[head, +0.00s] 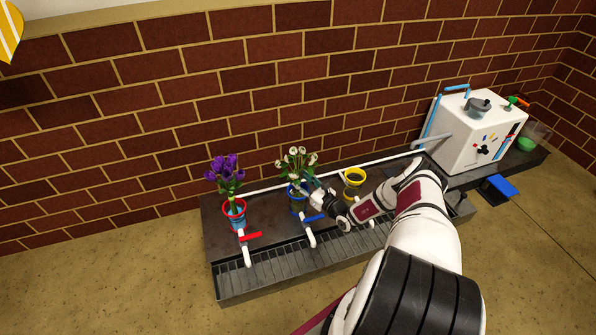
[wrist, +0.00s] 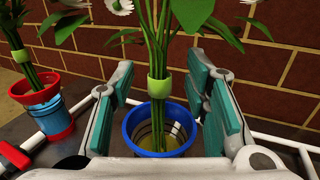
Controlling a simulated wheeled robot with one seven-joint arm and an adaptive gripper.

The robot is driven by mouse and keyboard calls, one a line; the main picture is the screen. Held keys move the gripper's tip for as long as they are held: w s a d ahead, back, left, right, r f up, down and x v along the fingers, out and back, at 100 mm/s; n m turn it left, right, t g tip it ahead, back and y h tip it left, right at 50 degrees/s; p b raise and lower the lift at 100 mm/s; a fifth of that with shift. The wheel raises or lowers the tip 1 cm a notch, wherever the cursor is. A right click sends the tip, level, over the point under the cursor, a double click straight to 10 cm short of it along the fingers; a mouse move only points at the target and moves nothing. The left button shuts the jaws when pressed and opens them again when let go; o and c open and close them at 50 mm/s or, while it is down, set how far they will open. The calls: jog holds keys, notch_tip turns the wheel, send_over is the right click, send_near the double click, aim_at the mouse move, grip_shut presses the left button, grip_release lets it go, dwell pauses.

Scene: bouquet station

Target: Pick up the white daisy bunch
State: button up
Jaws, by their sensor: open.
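The white daisy bunch (head: 298,163) stands upright in a blue-rimmed pot (head: 291,200) in the middle of the dark bench. In the wrist view, its green stems (wrist: 158,50) are gathered by a light green band (wrist: 159,87) and go down into the blue pot (wrist: 138,141). My gripper (head: 314,186) is at the bunch from the right. In the wrist view, the open jaws (wrist: 160,95) have a teal-padded finger on each side of the stems, with gaps between pads and band. The flower heads are mostly cut off at the top of the wrist view.
A purple flower bunch (head: 224,170) stands in a red-rimmed pot (head: 235,215) on the left, also close left in the wrist view (wrist: 36,88). A yellow pot (head: 355,177) is to the right, near my arm. White pipes with coloured valve handles run in front. A brick wall (head: 150,120) rises behind.

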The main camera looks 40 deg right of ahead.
jog(key=w, duration=0.2)
jog(key=shift+w+a+b, duration=0.15)
jog(key=shift+w+b, duration=0.15)
jog(key=shift+b, duration=0.1)
grip_shut()
jog(key=shift+r, duration=0.15)
